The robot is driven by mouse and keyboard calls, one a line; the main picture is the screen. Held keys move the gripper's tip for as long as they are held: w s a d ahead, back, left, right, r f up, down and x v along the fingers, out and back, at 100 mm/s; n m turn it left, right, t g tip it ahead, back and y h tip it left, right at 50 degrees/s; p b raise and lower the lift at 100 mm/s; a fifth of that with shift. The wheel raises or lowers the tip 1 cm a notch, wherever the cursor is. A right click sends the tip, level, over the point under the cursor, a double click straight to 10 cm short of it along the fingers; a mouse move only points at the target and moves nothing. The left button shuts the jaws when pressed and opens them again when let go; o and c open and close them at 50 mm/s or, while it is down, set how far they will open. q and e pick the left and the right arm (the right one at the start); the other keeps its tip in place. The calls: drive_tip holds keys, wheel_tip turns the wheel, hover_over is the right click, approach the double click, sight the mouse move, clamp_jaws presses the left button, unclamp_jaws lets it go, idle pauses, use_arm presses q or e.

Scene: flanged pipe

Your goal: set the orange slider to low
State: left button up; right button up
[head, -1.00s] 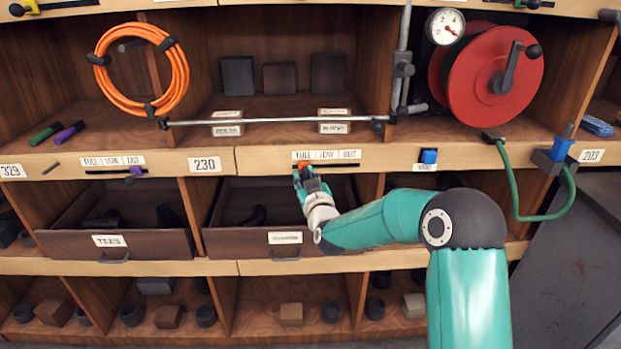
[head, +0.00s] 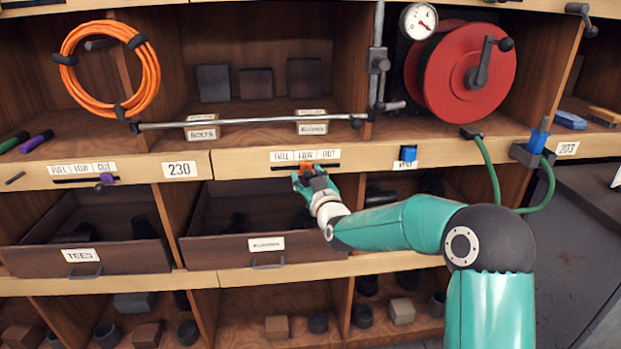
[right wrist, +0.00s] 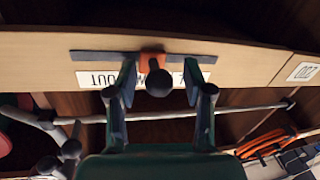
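The orange slider (head: 307,169) sits in a dark slot on the shelf edge, under the label strip (head: 305,155) reading FULL, LOW, OUT. It stands under LOW, near the middle of the slot. In the right wrist view, which is upside down, the orange slider (right wrist: 152,61) carries a round black knob (right wrist: 159,83) that hides part of the label. My right gripper (head: 305,178) is at the slider; its fingers (right wrist: 159,75) are apart, one on each side of the knob, with the OUT-side finger closer to the slider. My left gripper is out of view.
A purple slider (head: 106,179) has a similar strip to the left. A blue switch (head: 408,153) is to the right. A metal bar (head: 250,122) runs above the shelf edge. An open drawer (head: 215,248) sits below my right gripper.

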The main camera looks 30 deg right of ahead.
drive_tip(key=shift+s, duration=0.1)
drive_tip(key=v, duration=1.1)
drive_tip(key=shift+s, duration=0.35)
drive_tip(key=shift+a, duration=0.1)
